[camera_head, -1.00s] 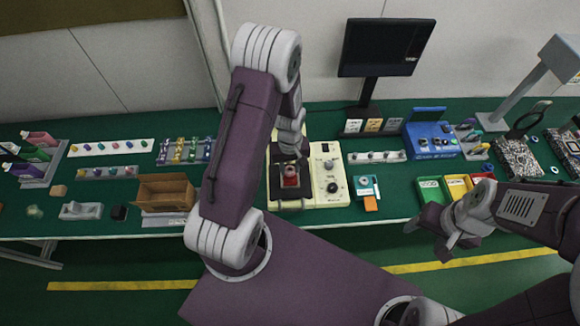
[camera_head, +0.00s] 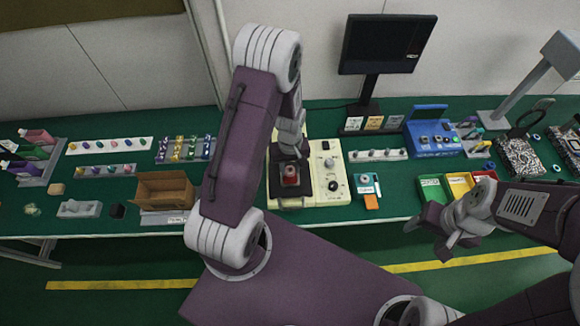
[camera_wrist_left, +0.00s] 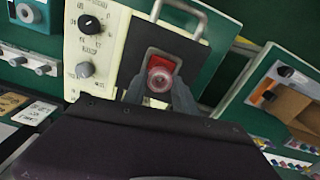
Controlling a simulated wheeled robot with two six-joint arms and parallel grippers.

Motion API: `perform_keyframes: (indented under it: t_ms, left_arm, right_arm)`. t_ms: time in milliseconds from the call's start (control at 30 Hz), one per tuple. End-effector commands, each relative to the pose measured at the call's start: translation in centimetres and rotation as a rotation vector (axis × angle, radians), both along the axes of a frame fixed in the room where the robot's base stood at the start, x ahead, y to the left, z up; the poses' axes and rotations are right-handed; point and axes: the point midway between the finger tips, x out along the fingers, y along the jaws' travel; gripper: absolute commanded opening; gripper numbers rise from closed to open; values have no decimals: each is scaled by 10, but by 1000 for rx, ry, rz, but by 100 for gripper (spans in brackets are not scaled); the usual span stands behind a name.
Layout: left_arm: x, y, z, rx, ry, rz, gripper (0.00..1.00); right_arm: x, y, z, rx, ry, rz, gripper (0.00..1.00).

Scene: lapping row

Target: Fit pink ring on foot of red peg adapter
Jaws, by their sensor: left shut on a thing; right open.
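The red peg adapter (camera_head: 290,173) sits on the dark plate of the cream machine, below my left gripper. Its red top also shows in the left wrist view (camera_wrist_left: 165,62). My left gripper (camera_wrist_left: 159,92) is shut on the pink ring (camera_wrist_left: 160,78), which shows as a pale pink round piece between the fingertips, right over the red adapter. I cannot tell whether the ring touches the adapter or is around its foot. In the head view the ring cannot be made out. My right gripper (camera_head: 433,233) is open and empty, in front of the table's edge at right.
The cream machine (camera_head: 325,160) has knobs close to the left gripper's right. An open cardboard box (camera_head: 165,190) stands to the left. A teal device (camera_head: 367,188) and green, yellow and red bins (camera_head: 434,188) are to the right. A monitor (camera_head: 383,45) stands behind.

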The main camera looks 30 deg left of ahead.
Motion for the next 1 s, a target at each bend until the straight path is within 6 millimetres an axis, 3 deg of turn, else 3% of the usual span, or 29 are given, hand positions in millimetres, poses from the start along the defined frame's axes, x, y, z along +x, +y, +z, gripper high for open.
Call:
perform_keyframes:
  t_ms: [667, 700, 767, 1000]
  left_arm:
    - [0, 0, -18, 0, 0, 0, 0]
    - [0, 0, -17, 1, -1, 0, 42]
    - [0, 0, -17, 1, -1, 0, 58]
    - [0, 0, -17, 0, 0, 0, 59]
  right_arm:
    - [0, 0, -14, 0, 0, 0, 63]
    - [0, 0, -13, 0, 0, 0, 63]
    - [0, 0, -12, 0, 0, 0, 63]
    - [0, 0, -12, 0, 0, 0, 63]
